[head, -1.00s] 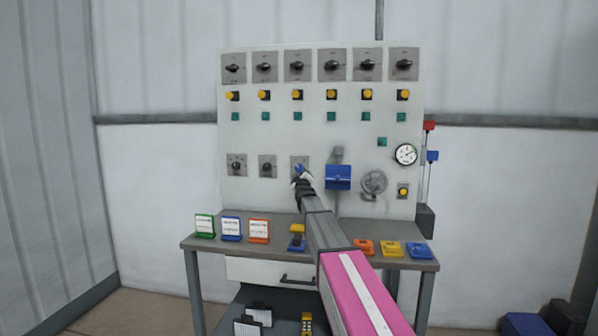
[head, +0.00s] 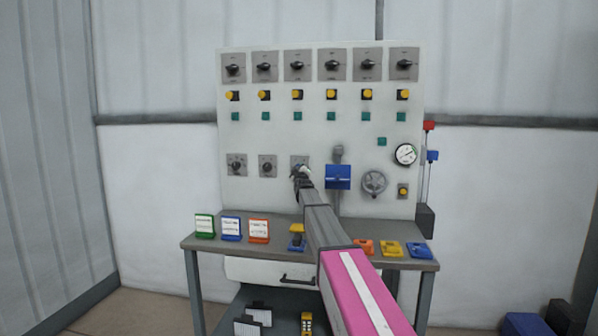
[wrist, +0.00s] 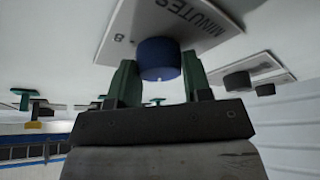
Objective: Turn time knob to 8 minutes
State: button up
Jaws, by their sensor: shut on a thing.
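The time knob (wrist: 158,58) is a dark blue round knob in the wrist view. It stands on a light plate (wrist: 205,22) printed "MINUTES", with an "8" at the plate's left corner. My gripper (wrist: 155,88) has its two green fingers on either side of the knob, shut on it. In the head view my gripper (head: 302,174) reaches the third lower dial plate (head: 298,158) and hides the knob there. I cannot read a pointer mark on the knob.
Two similar dials (head: 237,165) sit to the left on the panel (head: 330,130). A blue box (head: 338,177) and a handwheel (head: 374,182) are close to the right of my arm. The table (head: 425,265) below holds cards and small trays.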

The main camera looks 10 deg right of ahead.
jog(key=shift+m, duration=0.4)
jog(key=m+g+h, duration=0.2)
jog(key=m+h, duration=0.2)
jog(key=m, duration=0.6)
jog(key=m+g+h, duration=0.2)
jog(key=m+h, duration=0.1)
jog(key=m, duration=0.7)
jog(key=m+g+h, duration=0.2)
jog(key=m+h, duration=0.2)
jog(key=m, duration=0.7)
jog(key=shift+a+h, duration=0.25)
jog(key=shift+h, duration=0.05)
jog(key=shift+m+g, duration=0.3)
jog(key=o, duration=0.9)
jog(key=shift+o, duration=0.2)
